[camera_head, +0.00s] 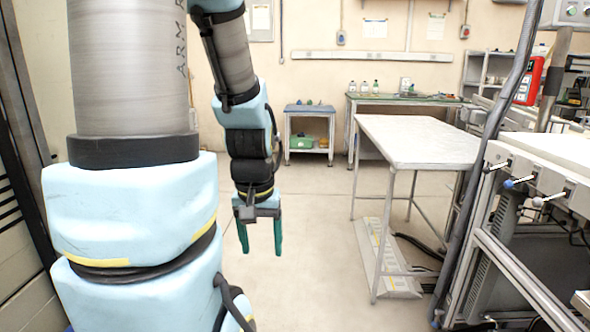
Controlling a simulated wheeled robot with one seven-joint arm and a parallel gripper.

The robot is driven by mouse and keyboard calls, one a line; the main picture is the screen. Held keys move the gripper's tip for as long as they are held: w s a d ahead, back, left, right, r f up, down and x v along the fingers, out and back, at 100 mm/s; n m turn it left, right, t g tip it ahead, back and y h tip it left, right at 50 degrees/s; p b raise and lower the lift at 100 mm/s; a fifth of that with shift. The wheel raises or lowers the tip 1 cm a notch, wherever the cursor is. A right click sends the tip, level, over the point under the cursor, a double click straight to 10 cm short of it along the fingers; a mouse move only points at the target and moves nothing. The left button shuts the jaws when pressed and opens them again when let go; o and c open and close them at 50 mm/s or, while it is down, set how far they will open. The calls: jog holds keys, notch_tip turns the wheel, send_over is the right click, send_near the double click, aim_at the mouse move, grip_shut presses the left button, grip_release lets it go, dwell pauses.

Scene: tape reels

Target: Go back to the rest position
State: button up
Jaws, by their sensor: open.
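My gripper (261,236) hangs at the end of my arm, left of the picture's middle, with its green fingers pointing down. The fingers are apart and nothing shows between them. It is in the air over the bare floor and touches nothing that I can see. My light blue and grey arm fills the left side of the view and hides what lies behind it. No tape reels can be made out.
A white-topped table (420,142) stands right of my gripper, with a long panel (388,262) on the floor beneath. A small blue-topped stand (310,109) and a green-topped bench (405,98) are at the back wall. Grey machinery (540,190) lines the right. The middle floor (310,230) is clear.

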notch_tip(320, 180, up, 13)
jog(key=p, duration=1)
jog(key=shift+p, duration=0.35)
